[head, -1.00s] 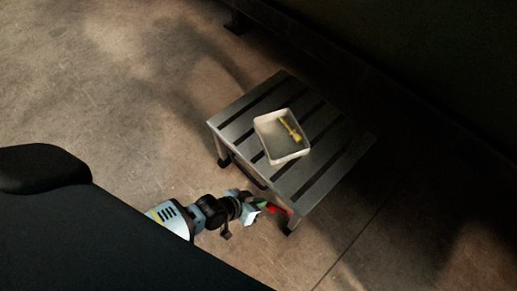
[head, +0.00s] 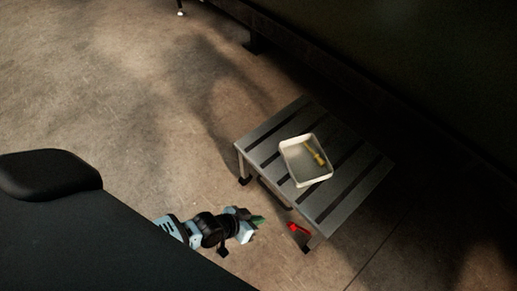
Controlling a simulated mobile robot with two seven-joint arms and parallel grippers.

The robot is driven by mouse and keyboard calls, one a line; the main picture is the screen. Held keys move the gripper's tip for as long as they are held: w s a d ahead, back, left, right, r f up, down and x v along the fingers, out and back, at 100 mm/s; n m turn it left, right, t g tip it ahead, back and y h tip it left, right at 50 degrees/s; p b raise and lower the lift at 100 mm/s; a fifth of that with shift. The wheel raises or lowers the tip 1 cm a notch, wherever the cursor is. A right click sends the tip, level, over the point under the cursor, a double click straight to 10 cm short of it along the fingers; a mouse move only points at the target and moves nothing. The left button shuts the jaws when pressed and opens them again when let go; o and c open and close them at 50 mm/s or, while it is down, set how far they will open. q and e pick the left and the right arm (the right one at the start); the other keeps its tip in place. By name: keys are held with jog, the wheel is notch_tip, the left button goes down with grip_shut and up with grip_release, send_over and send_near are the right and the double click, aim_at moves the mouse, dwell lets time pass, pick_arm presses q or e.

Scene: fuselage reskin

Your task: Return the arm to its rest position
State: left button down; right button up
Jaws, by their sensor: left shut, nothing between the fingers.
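My left arm comes in at the lower left. Its gripper (head: 258,220) is low beside the slatted grey step stool (head: 343,206), to the left of the stool's near side and apart from it. The fingers are small and dark in this view; they look shut, with nothing between them. My right gripper is out of view.
A white tray (head: 291,165) with a yellow tool (head: 315,154) in it sits on the stool. A small red object (head: 297,229) is near the stool's front leg. Open concrete floor (head: 120,110) lies left; a dark wall or panel (head: 430,60) rises at the upper right.

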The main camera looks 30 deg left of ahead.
pick_arm(q)
jog(key=shift+s+a+r, duration=0.3)
jog(key=shift+a, duration=0.15)
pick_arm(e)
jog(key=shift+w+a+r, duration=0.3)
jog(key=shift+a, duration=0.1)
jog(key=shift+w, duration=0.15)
